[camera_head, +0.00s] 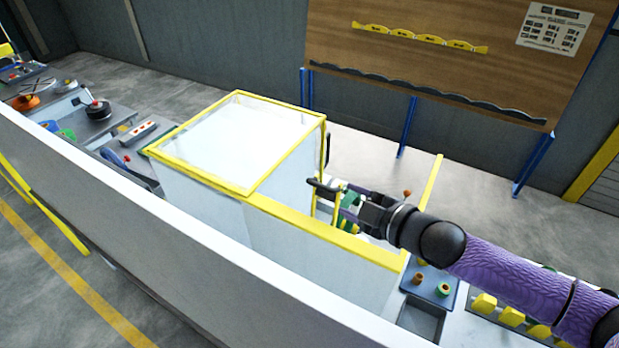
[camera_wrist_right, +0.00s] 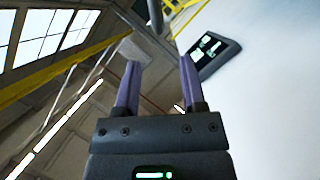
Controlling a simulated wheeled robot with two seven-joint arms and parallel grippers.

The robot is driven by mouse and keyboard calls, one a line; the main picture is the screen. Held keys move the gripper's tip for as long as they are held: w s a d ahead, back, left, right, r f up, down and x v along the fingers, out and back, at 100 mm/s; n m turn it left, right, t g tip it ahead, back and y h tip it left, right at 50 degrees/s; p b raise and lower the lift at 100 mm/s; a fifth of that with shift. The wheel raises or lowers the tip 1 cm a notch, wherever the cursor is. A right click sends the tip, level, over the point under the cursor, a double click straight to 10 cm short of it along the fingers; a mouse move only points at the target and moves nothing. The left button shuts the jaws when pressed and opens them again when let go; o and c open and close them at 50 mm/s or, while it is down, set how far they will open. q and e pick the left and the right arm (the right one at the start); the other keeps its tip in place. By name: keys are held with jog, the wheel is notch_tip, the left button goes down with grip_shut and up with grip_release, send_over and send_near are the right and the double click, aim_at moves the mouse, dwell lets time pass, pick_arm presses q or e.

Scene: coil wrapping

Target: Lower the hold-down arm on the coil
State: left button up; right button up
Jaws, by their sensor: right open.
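My right gripper (camera_head: 340,196) reaches in from the right, beside the yellow-edged white housing. In the right wrist view its two purple fingers (camera_wrist_right: 157,75) are apart, with nothing between them. A dark bar with a rounded end (camera_head: 322,187) shows just left of the fingertips; it may be part of the hold-down arm, but I cannot tell whether the fingers touch it. A dark rod (camera_wrist_right: 155,14) also shows above the fingertips in the wrist view. Green parts (camera_head: 347,208) show behind the fingers. I cannot make out the coil; the housing and gripper hide much there. My left gripper is not in view.
The white housing (camera_head: 228,140) and a long low white wall (camera_head: 180,225) stand in front of the machine. A tray with small rings (camera_head: 430,284) and yellow blocks (camera_head: 511,316) lie below my right arm. A dark screen (camera_wrist_right: 214,55) shows right of the fingers.

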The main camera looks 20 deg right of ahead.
aim_at(327, 189)
jog(key=x, duration=0.9)
grip_shut()
dwell(1.2)
